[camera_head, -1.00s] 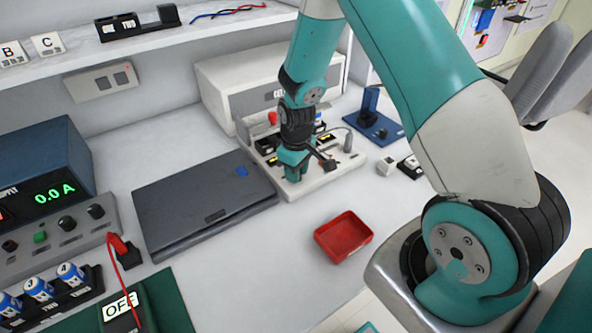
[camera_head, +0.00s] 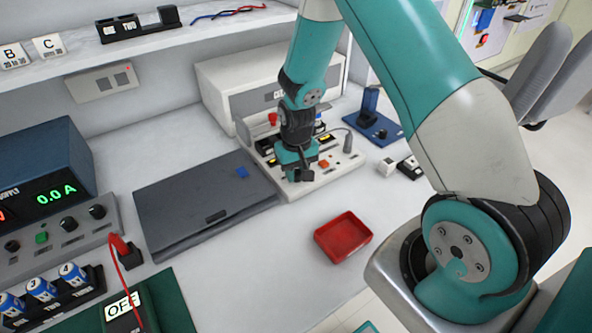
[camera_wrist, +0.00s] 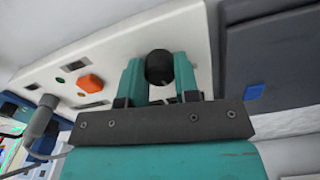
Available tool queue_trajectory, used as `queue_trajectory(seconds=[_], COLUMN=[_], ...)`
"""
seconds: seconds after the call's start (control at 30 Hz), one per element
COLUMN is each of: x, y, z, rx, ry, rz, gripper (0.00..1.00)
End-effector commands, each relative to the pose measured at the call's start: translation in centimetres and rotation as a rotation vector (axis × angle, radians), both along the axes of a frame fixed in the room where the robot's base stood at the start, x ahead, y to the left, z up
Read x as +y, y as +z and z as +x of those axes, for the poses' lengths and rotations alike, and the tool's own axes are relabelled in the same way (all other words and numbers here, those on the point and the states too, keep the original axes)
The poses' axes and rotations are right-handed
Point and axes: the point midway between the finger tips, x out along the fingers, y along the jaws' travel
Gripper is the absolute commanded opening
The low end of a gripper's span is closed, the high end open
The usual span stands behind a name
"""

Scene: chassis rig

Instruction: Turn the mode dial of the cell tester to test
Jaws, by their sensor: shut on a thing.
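The cell tester (camera_head: 343,168) is a white box with a sloped front panel at the back of the bench. My gripper (camera_head: 296,178) is over the front left part of that panel. In the wrist view my gripper (camera_wrist: 159,72) has its two teal fingers on either side of a round black dial (camera_wrist: 159,66), shut on it. The panel (camera_wrist: 120,52) also bears an orange button (camera_wrist: 90,83) and a small green mark. The dial's pointer and its mode labels cannot be read. In the head view my gripper hides the dial.
A closed dark laptop-like case (camera_head: 205,205) lies left of the tester. A red tray (camera_head: 343,237) stands in front of it. A blue stand (camera_head: 372,120) and a small white block (camera_head: 387,167) are to the right. Bare bench lies around the tray.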

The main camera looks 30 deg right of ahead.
Motion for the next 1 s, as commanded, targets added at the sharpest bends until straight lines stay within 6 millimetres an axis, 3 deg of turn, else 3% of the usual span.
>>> queue_trajectory(seconds=[0.43,1.0], x=[-0.04,-0.04], y=[0.1,0.11], z=[0.09,0.11], rx=[-0.003,-0.004], ry=[-0.261,-0.312], rz=[-0.001,-0.001], gripper=[0.06,0.06])
